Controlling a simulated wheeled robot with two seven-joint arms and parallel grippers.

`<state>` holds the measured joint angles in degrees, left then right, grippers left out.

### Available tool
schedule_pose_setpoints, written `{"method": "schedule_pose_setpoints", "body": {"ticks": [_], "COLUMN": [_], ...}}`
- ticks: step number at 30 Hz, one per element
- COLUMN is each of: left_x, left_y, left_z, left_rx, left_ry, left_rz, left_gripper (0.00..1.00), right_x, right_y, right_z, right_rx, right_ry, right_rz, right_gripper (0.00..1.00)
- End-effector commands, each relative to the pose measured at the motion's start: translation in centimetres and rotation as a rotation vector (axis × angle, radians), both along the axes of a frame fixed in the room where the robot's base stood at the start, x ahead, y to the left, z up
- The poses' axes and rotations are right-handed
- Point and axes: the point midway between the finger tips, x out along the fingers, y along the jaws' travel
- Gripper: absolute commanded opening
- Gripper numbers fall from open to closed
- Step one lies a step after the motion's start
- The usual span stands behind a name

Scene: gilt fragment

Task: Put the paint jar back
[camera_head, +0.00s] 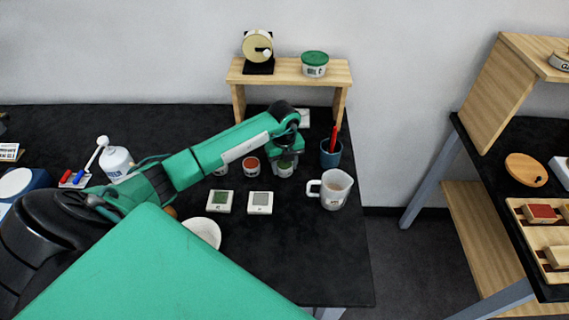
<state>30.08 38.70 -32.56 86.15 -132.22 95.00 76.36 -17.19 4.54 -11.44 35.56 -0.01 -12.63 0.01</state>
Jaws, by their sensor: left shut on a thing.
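My left arm comes in from the left, and its left gripper (286,158) points down at the black table below the wooden shelf. It is shut on a small paint jar (286,170) with a dark greenish top; the gripper hides part of the jar. A red-topped paint jar (251,165) stands just left of it. Another pale jar (220,169) shows partly behind my arm. I cannot tell whether the held jar touches the table. My right gripper is not in view.
A white mug (335,190) and a blue cup (331,153) with a red item stand to the right.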

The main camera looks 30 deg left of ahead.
Motion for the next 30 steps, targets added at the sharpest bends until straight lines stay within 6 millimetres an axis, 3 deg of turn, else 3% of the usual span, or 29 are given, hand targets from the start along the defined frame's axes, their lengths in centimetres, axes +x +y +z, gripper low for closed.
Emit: {"method": "schedule_pose_setpoints", "body": {"ticks": [6, 7, 10, 22, 30], "left_x": [0.0, 0.0, 0.0, 0.1, 0.2], "left_y": [0.0, 0.0, 0.0, 0.1, 0.2], "left_z": [-0.4, -0.4, -0.3, 0.4, 5.4], "left_rx": [0.0, 0.001, 0.001, 0.0, 0.003], "left_ry": [0.0, 0.001, 0.001, -0.002, -0.006], "left_rz": [0.0, 0.0, 0.0, 0.0, -0.001], "left_gripper": [0.18, 0.5, 0.7, 0.7, 0.7], "right_x": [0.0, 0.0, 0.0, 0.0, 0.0], "right_y": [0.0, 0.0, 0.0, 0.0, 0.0], "right_z": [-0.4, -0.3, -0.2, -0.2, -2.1], "right_rx": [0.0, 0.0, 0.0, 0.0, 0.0], "right_ry": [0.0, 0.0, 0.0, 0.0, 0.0], "right_rz": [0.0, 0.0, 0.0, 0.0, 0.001], "right_gripper": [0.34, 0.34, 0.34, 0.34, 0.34]}}
